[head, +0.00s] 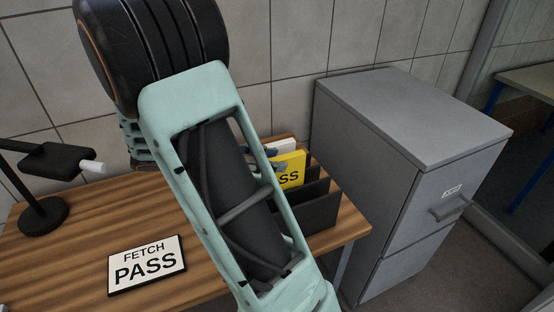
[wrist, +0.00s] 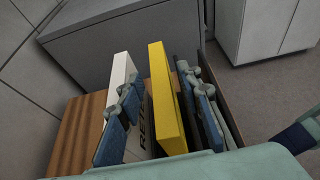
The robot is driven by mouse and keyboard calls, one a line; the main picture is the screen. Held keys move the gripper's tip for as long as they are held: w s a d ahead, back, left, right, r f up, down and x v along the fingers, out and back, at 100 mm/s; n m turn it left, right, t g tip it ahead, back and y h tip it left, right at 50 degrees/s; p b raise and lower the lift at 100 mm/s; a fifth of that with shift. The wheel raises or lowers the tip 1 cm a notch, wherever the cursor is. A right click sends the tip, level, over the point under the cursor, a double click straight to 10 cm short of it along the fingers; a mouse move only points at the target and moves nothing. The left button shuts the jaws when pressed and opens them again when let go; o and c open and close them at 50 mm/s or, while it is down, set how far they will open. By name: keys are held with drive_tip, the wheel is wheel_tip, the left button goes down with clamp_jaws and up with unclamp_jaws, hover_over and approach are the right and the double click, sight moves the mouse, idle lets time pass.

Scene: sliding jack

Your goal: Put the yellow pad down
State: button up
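The yellow pad (head: 291,172) stands upright in the dark rack (head: 315,208) at the desk's right end, with part of its dark lettering showing. In the wrist view the yellow pad (wrist: 165,98) stands between the two fingers of my gripper (wrist: 162,112). The fingers are spread wide, with gaps beside the pad, so my gripper looks open. The left finger overlaps a white lettered pad (wrist: 122,72). The right finger is nearer the yellow pad, over a dark divider. In the head view my arm hides most of the gripper and part of the rack.
A white FETCH PASS plate (head: 147,265) lies on the wooden desk (head: 75,235). A dark desk lamp (head: 45,210) stands at the left. A grey filing cabinet (head: 400,170) stands right of the rack. Bare desk surrounds the plate.

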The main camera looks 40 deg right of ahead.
drive_tip(key=v, duration=1)
drive_tip(key=shift+w+a, duration=0.1)
drive_tip(key=shift+a, duration=0.1)
